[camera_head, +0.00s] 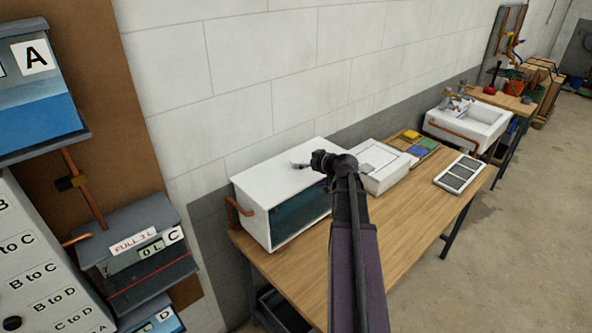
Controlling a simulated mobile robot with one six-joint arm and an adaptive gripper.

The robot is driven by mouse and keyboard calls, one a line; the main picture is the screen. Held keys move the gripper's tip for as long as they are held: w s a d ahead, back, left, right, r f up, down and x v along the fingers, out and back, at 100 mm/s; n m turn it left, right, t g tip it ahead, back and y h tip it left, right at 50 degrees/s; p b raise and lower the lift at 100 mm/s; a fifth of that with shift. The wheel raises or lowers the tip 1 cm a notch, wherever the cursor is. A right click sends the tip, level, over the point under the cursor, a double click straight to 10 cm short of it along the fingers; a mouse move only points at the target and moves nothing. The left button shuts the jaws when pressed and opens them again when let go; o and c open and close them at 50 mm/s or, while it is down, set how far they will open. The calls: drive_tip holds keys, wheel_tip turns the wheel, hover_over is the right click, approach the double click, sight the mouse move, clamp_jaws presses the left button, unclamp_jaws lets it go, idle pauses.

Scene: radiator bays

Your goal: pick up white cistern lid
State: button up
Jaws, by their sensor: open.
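The white cistern lid (278,175) is the flat white top of a box-shaped cistern (252,215) with a dark glass front, standing on the wooden bench. A small grey piece (300,164) shows over the lid beside my gripper; I cannot tell whether it is a knob on the lid or part of the gripper. My gripper (318,160) is at the lid's right side, open, with nothing seen in it. It looks small and dark here, and I cannot tell its height above the lid. My arm hides the cistern's right front corner.
A white box (384,182) stands right of the cistern, with coloured trays (421,149) behind. A framed grey panel (461,174) lies on the bench (420,215). Labelled tanks (140,245) hang at left. A sink (470,128) stands farther back. The bench front is bare.

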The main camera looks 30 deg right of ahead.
sight(297, 160)
drive_tip(key=shift+b+x, duration=1.05)
drive_tip(key=shift+x, duration=1.6)
drive_tip(key=shift+d, duration=0.1)
drive_tip(key=c, duration=1.3)
